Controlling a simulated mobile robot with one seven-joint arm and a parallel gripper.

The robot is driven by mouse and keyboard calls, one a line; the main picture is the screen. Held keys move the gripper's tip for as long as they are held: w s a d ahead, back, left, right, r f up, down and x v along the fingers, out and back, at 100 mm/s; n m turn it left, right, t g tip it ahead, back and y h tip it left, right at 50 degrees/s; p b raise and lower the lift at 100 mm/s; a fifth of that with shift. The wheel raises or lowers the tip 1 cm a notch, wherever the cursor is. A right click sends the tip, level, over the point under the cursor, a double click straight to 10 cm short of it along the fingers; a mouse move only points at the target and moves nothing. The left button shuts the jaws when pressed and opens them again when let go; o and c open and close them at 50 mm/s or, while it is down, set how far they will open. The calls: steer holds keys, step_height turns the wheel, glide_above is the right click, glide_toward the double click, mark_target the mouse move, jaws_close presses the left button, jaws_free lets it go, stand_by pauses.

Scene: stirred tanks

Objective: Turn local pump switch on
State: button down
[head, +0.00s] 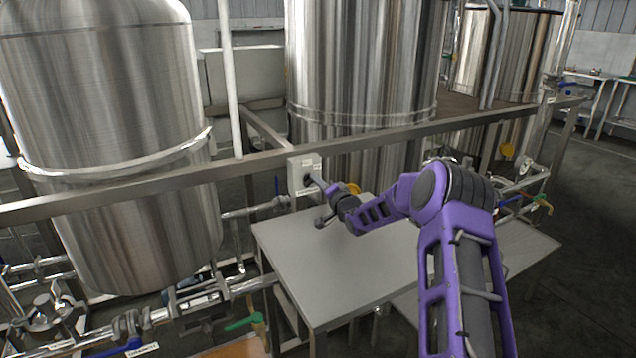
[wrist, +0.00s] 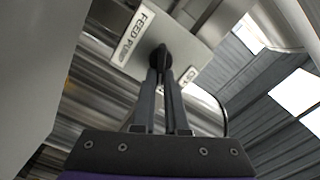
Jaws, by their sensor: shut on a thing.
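The local pump switch is a dark knob (wrist: 160,58) on a pale grey switch box (head: 303,174) fixed to the metal rail. In the wrist view, the box's face (wrist: 195,52) carries a label reading "FEED PUMP" and a second label partly hidden by my fingers. My gripper (wrist: 161,72) is at the front of the box, its two long dark fingers close together and shut on the knob. In the head view, my gripper (head: 312,181) reaches the box from the right. The fingers hide much of the knob, so its exact angle is hard to tell.
A grey table (head: 345,265) stands below my gripper, its top mostly bare. A long metal rail (head: 245,167) runs across the front of the large steel tanks (head: 360,65). Pipes and valves with coloured handles (head: 243,323) lie low at the left.

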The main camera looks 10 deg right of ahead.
steer(key=shift+f, duration=0.1)
stand_by(0.3)
steer(key=c, duration=0.9)
jaws_free()
steer(key=shift+c, duration=0.2)
steer(key=p+v, duration=0.1)
steer(key=v, duration=1.6)
steer(key=shift+s, duration=0.25)
